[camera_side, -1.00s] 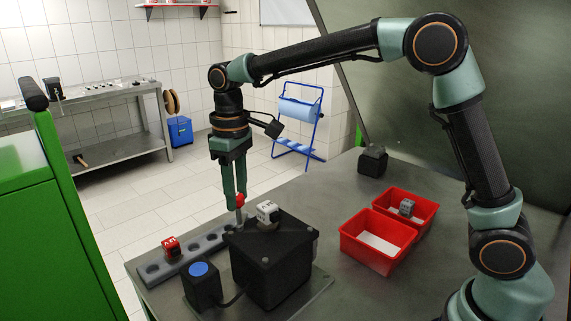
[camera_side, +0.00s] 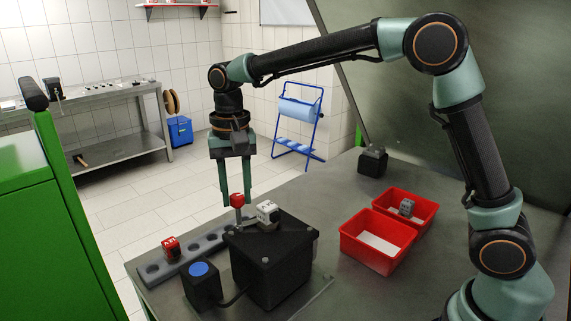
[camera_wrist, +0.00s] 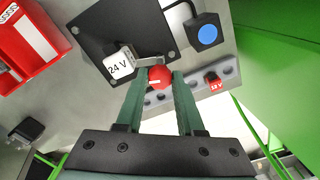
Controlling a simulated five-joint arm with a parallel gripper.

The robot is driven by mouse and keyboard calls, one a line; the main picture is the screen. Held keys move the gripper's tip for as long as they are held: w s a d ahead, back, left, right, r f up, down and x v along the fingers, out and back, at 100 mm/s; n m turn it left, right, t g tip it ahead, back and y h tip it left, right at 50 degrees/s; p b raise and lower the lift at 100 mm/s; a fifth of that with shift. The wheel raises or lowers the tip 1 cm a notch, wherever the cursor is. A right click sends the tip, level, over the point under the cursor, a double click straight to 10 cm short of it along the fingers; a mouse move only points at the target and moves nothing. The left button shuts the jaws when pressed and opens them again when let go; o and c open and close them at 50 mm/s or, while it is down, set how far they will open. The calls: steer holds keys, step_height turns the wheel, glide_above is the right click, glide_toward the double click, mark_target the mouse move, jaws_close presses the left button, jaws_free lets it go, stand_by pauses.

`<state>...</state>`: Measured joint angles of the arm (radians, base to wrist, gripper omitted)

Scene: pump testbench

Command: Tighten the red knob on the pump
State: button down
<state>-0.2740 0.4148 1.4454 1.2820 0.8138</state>
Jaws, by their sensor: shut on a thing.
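The red knob (camera_side: 237,200) stands on a light metal stem at the back left edge of a black block (camera_side: 270,275), which appears to be the pump. My gripper (camera_side: 236,202) points down over the knob with one finger on each side of it. In the wrist view, the red knob (camera_wrist: 159,77) sits between the tips of my green fingers (camera_wrist: 160,72), and the gripper is shut on it.
A white 24 V cube (camera_side: 267,213) sits on the block close to the knob. A grey rack (camera_side: 190,262) holds a red cube (camera_side: 170,246). A blue-button box (camera_side: 200,285) stands at front left. Red bins (camera_side: 375,262) stand to the right.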

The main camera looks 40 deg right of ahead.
steer(key=shift+r+m, duration=0.1)
steer(key=shift+m, duration=1.2)
steer(key=c, duration=0.5)
jaws_free()
step_height(320, 180, up, 12)
